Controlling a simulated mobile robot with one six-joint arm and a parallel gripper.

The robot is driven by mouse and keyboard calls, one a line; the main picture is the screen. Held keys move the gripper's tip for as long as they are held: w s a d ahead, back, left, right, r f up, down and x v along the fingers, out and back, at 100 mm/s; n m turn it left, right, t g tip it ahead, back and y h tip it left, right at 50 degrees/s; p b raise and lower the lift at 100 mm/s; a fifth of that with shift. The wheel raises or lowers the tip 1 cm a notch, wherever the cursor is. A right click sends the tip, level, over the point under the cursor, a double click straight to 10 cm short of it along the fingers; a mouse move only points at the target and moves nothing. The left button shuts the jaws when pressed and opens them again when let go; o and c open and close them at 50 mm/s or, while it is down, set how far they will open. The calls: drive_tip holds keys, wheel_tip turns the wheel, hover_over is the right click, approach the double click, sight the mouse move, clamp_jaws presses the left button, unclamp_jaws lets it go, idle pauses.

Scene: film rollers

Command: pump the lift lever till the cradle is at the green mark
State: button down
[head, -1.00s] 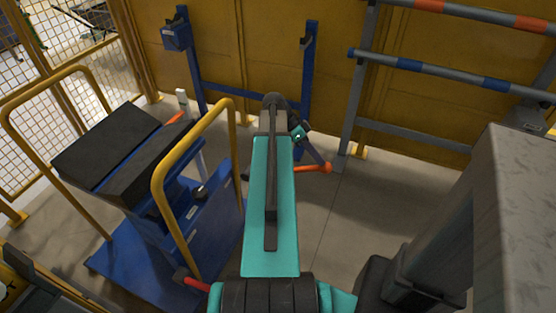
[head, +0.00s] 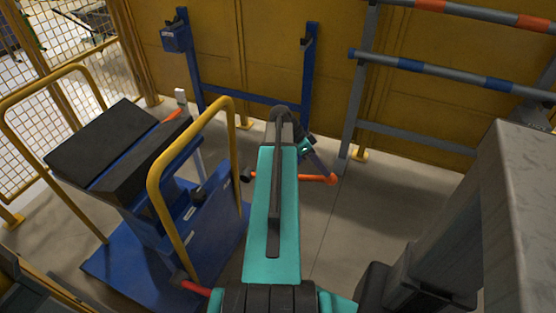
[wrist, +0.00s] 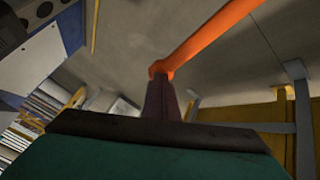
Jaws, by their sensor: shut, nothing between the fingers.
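The lift lever (head: 300,177) is an orange bar with a round orange end, low behind my arm in the head view. In the wrist view the lever (wrist: 210,40) runs from the centre to the upper right. My gripper (head: 322,166) is shut and empty. Its dark fingers (wrist: 163,98) reach to the lever's end and seem to touch it; exact contact is unclear. The cradle (head: 105,145), two black pads forming a shallow V, sits on the blue lift cart (head: 205,240) at left. An orange pointer (head: 172,115) shows at its far edge. No green mark is discernible.
A yellow rail (head: 155,190) of the cart stands close left of my arm. A blue frame (head: 250,95) and a rack with striped rollers (head: 440,70) stand by the yellow wall. A grey block (head: 520,200) is at right. Floor (head: 350,220) is clear between.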

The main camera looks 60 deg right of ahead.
sight(325, 179)
drive_tip(key=f+b, duration=0.1)
drive_tip(key=f, duration=0.1)
drive_tip(key=s+f+b, duration=0.1)
drive_tip(key=f, duration=0.2)
drive_tip(key=shift+s+b, duration=0.15)
drive_tip(key=shift+b, duration=0.15)
drive_tip(key=shift+w+r+p, duration=0.25)
drive_tip(key=shift+r+p, duration=0.2)
drive_tip(key=shift+r, duration=0.15)
drive_tip(key=w+r+p, duration=0.4)
drive_tip(key=r, duration=0.3)
drive_tip(key=w+r+p, duration=0.3)
drive_tip(key=r+p, duration=0.1)
drive_tip(key=r, duration=0.4)
drive_tip(key=shift+w+a+r, duration=0.15)
drive_tip(key=shift+w+r, duration=0.05)
drive_tip(key=shift+w, duration=0.2)
drive_tip(key=shift+f, duration=0.1)
drive_tip(key=b+x, duration=0.2)
drive_tip(key=x, duration=0.4)
drive_tip(key=shift+f+b, duration=0.3)
drive_tip(key=shift+b, duration=0.05)
